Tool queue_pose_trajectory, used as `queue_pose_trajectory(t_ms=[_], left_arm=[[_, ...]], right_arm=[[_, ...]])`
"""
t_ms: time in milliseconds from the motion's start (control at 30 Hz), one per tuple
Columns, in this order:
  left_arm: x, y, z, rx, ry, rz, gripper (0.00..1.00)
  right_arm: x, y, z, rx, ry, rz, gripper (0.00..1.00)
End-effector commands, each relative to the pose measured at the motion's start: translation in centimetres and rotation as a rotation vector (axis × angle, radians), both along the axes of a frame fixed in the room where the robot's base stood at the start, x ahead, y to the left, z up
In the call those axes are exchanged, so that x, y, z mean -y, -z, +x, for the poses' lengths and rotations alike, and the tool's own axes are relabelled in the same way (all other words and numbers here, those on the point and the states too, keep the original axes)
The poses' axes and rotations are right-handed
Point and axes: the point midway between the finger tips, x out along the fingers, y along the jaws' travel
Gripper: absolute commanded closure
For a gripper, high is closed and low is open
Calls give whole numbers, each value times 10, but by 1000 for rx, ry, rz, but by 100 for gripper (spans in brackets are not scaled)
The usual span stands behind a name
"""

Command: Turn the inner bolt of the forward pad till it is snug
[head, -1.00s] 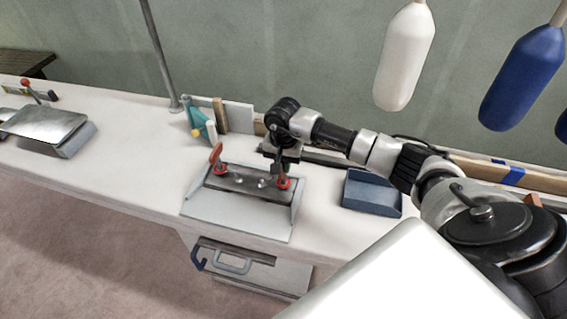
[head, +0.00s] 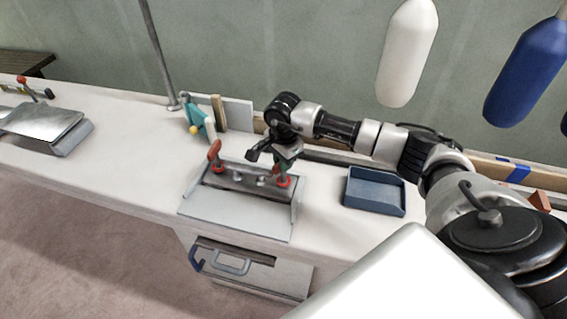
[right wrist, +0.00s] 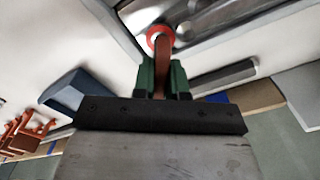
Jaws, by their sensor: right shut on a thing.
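A grey metal fixture (head: 232,217) stands on the white bench in the head view, with a dark bar (head: 248,180) across it and small silver domed heads on the bar. A red upright handle (head: 214,151) with a red ring stands at the bar's left end. My right gripper (head: 283,172) is over the bar's right end, above another red ring (head: 282,183). In the right wrist view its green jaws (right wrist: 162,78) are shut on a reddish-brown handle (right wrist: 163,58), which rises from a red ring (right wrist: 160,36). I cannot tell which piece is the inner bolt. My left gripper is not in view.
A blue tray (head: 372,207) lies right of the fixture. A teal piece (head: 197,119) stands behind it, near a grey pole (head: 158,52). Another metal plate fixture (head: 45,122) is at the far left. White (head: 408,55) and blue (head: 523,75) cylinders hang at upper right.

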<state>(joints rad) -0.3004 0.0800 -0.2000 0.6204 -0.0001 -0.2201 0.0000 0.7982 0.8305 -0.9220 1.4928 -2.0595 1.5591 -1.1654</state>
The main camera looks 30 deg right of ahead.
Motion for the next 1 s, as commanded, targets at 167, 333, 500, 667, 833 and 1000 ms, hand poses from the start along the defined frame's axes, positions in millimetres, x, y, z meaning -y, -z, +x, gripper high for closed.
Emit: queue_pose_trajectory(t_ms=[167,333,500,667,833,1000], left_arm=[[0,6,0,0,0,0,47],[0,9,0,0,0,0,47],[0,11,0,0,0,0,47],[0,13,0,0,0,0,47],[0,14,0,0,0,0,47],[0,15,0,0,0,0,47]], right_arm=[[1,-3,2,8,170,-1,100],[1,-4,3,10,333,-1,100],[2,-5,3,11,494,1,100],[1,-6,4,13,646,2,100],[2,-7,4,14,800,3,100],[2,-7,4,14,931,4,100]])
